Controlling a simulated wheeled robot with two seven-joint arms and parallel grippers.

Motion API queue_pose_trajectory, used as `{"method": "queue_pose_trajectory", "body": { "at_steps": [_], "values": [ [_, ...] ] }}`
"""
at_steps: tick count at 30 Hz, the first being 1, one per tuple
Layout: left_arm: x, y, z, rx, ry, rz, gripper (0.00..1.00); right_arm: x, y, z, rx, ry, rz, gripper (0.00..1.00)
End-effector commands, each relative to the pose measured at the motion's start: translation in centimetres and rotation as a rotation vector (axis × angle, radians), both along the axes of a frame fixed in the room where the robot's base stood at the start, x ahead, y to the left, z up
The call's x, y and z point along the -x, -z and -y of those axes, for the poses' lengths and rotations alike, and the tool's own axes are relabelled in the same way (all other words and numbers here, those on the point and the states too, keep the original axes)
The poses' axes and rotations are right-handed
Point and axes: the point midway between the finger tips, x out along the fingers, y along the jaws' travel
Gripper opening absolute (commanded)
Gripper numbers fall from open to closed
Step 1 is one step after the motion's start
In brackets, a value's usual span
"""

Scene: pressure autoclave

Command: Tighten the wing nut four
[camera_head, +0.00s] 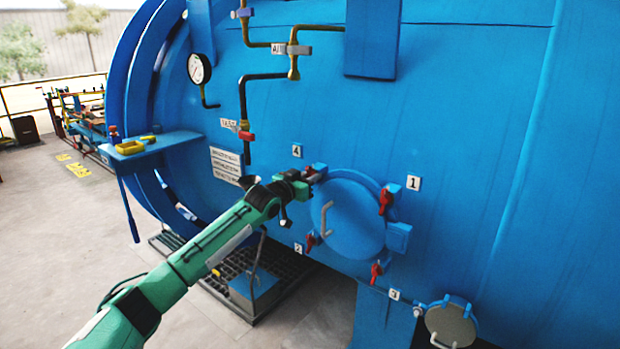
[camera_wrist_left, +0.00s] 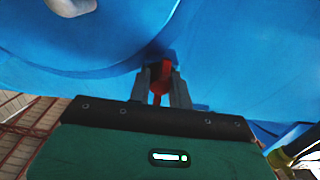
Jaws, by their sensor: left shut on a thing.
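The red wing nut four (camera_head: 309,170) is at the upper left of the round blue hatch (camera_head: 349,222), below the label "4" (camera_head: 297,151). My left gripper (camera_head: 306,174) reaches it from the left and hides most of it. In the left wrist view the gripper (camera_wrist_left: 162,88) has its two grey fingers on either side of the red wing nut (camera_wrist_left: 160,76), shut on it. My right gripper is not in view.
Other red wing nuts sit around the hatch by label 1 (camera_head: 386,200), label 2 (camera_head: 311,241) and label 3 (camera_head: 376,272). A handle (camera_head: 326,218) sticks out of the hatch. Pipes with valves (camera_head: 244,110) and a gauge (camera_head: 199,69) are above left. A blue shelf (camera_head: 150,150) juts out at left.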

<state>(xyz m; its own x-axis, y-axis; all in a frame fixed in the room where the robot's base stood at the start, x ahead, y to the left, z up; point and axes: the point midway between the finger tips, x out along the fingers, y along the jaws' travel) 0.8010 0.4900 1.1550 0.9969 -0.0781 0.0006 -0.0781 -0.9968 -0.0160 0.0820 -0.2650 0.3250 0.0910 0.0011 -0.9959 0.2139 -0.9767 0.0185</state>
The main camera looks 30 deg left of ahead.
Motion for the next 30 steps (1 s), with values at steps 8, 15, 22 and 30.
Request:
{"method": "queue_pose_trajectory", "body": {
  "at_steps": [8, 15, 22, 30],
  "values": [
    [0.0, 0.3, 0.1, 0.0, 0.001, -0.004, 0.42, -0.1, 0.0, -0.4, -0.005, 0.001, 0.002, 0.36],
    [0.1, 0.2, 0.0, 0.001, 0.0, -0.002, 0.42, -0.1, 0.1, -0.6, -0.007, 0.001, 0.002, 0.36],
    [2.2, 0.4, -0.1, -0.001, 0.001, -0.003, 0.42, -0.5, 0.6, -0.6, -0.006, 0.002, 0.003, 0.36],
    [6.3, 0.5, -0.5, -0.002, 0.0, -0.005, 0.42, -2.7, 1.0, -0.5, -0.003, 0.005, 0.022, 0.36]
  ]
}}
